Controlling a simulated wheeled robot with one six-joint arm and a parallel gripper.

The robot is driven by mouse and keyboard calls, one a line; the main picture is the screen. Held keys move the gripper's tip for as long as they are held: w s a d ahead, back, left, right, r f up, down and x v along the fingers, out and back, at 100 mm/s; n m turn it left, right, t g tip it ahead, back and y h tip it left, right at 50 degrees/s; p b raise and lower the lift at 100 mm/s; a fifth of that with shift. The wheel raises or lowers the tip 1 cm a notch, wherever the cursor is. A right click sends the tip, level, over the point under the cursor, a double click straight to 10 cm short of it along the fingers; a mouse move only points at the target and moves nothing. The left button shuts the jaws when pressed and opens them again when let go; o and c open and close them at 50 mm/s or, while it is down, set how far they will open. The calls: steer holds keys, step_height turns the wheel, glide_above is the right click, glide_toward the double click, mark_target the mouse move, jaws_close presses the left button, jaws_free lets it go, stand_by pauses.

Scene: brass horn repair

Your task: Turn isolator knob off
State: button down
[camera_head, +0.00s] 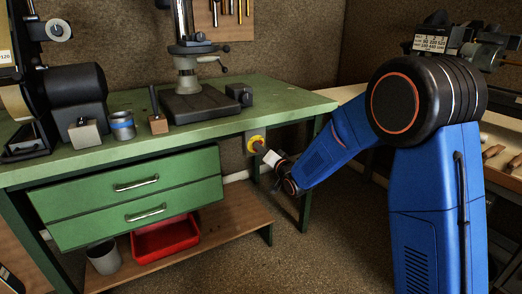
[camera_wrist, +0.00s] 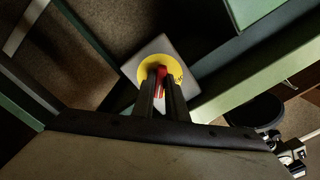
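The isolator is a grey box (camera_wrist: 150,50) with a round yellow plate (camera_wrist: 182,72) and a red knob (camera_wrist: 161,73) at its middle. In the head view the yellow plate (camera_head: 251,137) shows under the right end of the green bench, beside the drawers. My gripper (camera_wrist: 161,84) reaches straight to the plate. Its two dark fingers lie on either side of the red knob and appear closed against it. The red bar runs roughly up and down in the wrist view. In the head view my gripper (camera_head: 262,149) hides the knob.
The green bench (camera_head: 270,97) stands above, with green drawers (camera_head: 130,185) to the left and a bench leg to the right. A wooden lower shelf (camera_head: 235,215) holds a red tray (camera_head: 165,240) and a grey bin (camera_head: 104,258). Free floor lies to the right.

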steer(key=shift+n, duration=0.3)
steer(key=shift+w+d+r+n, duration=0.1)
steer(key=shift+n, duration=8.5)
steer(key=c, duration=1.8)
jaws_free()
steer(key=shift+o, duration=0.2)
